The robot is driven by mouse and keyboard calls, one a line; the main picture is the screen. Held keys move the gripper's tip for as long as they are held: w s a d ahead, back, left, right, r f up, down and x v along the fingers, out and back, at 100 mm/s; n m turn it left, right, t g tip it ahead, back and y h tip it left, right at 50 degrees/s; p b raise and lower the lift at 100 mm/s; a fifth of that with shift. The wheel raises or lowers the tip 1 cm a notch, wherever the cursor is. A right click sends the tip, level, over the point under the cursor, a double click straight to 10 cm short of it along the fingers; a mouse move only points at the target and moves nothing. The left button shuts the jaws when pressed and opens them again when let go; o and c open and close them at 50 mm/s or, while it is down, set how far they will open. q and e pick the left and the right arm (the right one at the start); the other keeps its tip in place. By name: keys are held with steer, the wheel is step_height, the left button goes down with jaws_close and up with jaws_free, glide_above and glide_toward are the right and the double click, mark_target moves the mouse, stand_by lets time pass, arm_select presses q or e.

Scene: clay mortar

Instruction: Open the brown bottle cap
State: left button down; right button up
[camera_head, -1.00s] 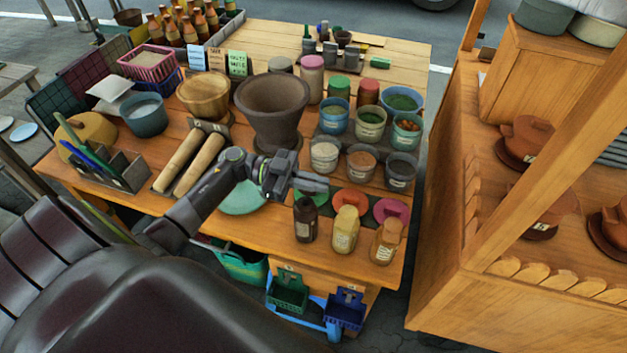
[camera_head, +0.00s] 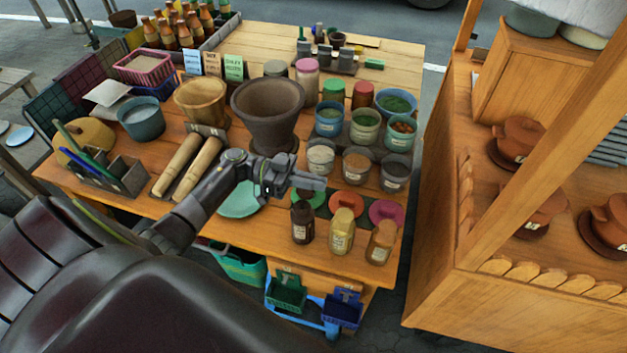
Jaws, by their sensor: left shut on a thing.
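The dark brown bottle (camera_head: 303,224) with a pale label stands upright near the front edge of the wooden table, leftmost of three bottles. My left gripper (camera_head: 308,183) is right above its neck, fingers pointing right. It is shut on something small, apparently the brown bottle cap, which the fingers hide. The bottle's top shows reddish-brown just below the fingers. I cannot tell whether cap and neck still touch. My right gripper is not in view.
A yellow bottle (camera_head: 341,231) and an amber bottle (camera_head: 381,242) stand close on the right. A red lid (camera_head: 346,203) and a pink lid (camera_head: 387,211) lie behind them. A large clay mortar (camera_head: 267,110), cups and two rolling pins (camera_head: 187,168) crowd the table.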

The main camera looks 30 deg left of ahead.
arm_select(q)
steer(key=c, duration=1.9)
jaws_free()
steer(key=shift+b+v, duration=3.4)
steer(key=shift+v, duration=5.35)
steer(key=shift+f, duration=0.1)
